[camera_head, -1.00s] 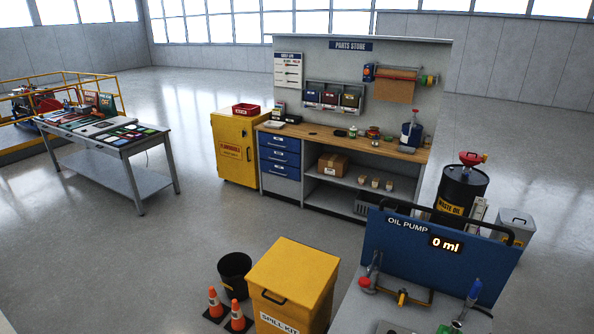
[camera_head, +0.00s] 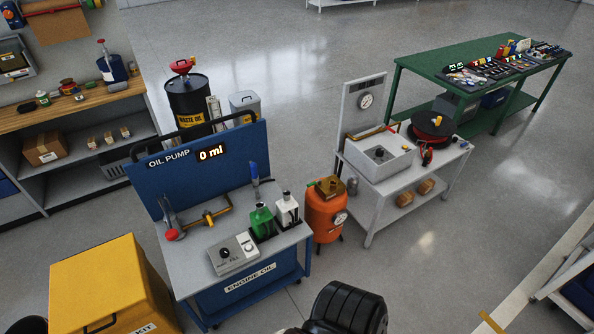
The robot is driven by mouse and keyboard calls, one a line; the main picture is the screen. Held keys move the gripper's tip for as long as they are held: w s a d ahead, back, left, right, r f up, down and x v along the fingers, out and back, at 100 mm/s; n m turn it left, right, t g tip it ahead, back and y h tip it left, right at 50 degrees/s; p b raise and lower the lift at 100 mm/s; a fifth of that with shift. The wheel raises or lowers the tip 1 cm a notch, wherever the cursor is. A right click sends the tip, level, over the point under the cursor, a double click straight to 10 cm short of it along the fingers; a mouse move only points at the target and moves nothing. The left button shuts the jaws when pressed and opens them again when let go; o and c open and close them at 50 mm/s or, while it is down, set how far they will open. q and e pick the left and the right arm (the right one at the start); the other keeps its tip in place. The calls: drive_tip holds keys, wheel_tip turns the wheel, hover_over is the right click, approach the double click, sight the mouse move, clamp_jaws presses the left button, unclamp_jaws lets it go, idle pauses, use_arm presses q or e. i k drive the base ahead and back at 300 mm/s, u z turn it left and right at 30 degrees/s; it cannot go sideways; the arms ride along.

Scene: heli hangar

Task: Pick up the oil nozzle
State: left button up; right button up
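The oil pump cart has a blue back panel (camera_head: 150,190) and a display (camera_head: 211,152) reading 0 ml. A slim blue-handled piece (camera_head: 254,174) stands upright at the panel's right end; it looks like the oil nozzle, but it is too small to be sure. A brass-coloured bar (camera_head: 218,214) is mounted in front of the panel. A lever with a red knob (camera_head: 172,234) stands at the left. A grey control box (camera_head: 233,253), a green bottle (camera_head: 262,220) and a white bottle (camera_head: 287,209) stand on the cart top. Neither gripper can be made out.
An orange tank (camera_head: 325,212) stands right of the cart, then a grey sink bench (camera_head: 385,185) and a green table (camera_head: 440,62). A yellow spill-kit bin (camera_head: 100,285) stands front left. A dark rounded shape (camera_head: 345,308), unidentified, is at the bottom edge. Floor at right is mostly clear.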

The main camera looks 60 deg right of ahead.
sight(254, 176)
drive_tip(key=z, duration=2.15)
